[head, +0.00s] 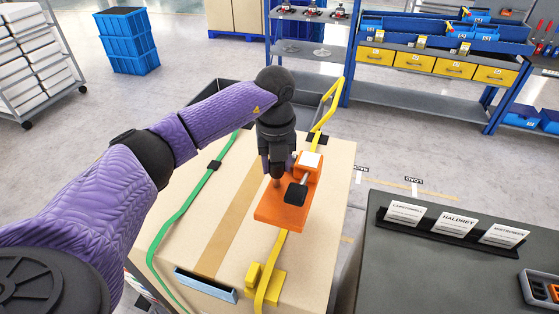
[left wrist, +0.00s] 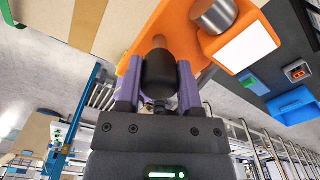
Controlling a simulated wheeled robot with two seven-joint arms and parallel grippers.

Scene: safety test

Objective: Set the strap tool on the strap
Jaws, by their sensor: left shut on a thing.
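The orange strap tool (head: 280,212), with a white pad, a black knob and a grey rod, is over the yellow strap (head: 319,120) on top of a large cardboard box. The strap runs out from under its near edge; I cannot tell whether the tool touches it. My left gripper (head: 275,178) points down and is shut on the tool's dark handle. In the left wrist view the handle is between the fingers (left wrist: 158,85), with the orange body (left wrist: 178,28) behind it. My right gripper is not in view.
The cardboard box (head: 190,225) also carries a green strap (head: 184,207) at left and a yellow buckle (head: 263,284) near its front. A dark table (head: 420,270) with name cards (head: 458,222) stands at right. Shelving (head: 430,85) and blue crates (head: 128,45) are behind.

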